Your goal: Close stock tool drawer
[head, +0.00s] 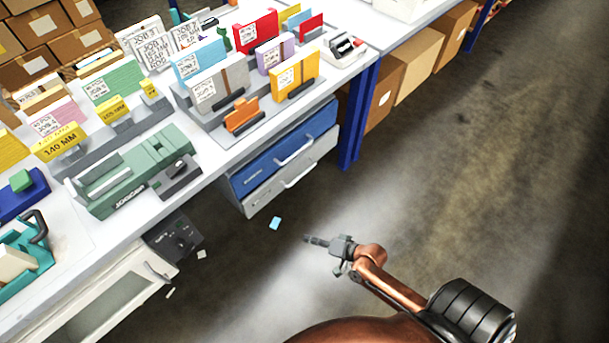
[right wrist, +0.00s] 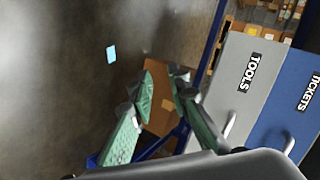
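The stock tool drawer is the grey lower drawer (head: 265,192) under the bench, with a pale bar handle (head: 299,178). In the right wrist view its grey front (right wrist: 238,80) is marked TOOLS. I cannot tell for sure how far it stands out. The blue drawer (head: 265,170) sits directly above it; in the right wrist view it is marked TICKETS (right wrist: 290,110). My right gripper (head: 308,239) is in front of the drawers, apart from them. In the right wrist view its fingers (right wrist: 163,82) are spread with nothing between them. My left gripper is not in view.
The bench (head: 215,150) carries card racks and a green device (head: 135,170). A blue bench leg (head: 357,125) stands right of the drawers, with cardboard boxes (head: 415,80) beyond. A blue card (head: 275,223) lies on the floor. The floor at right is clear.

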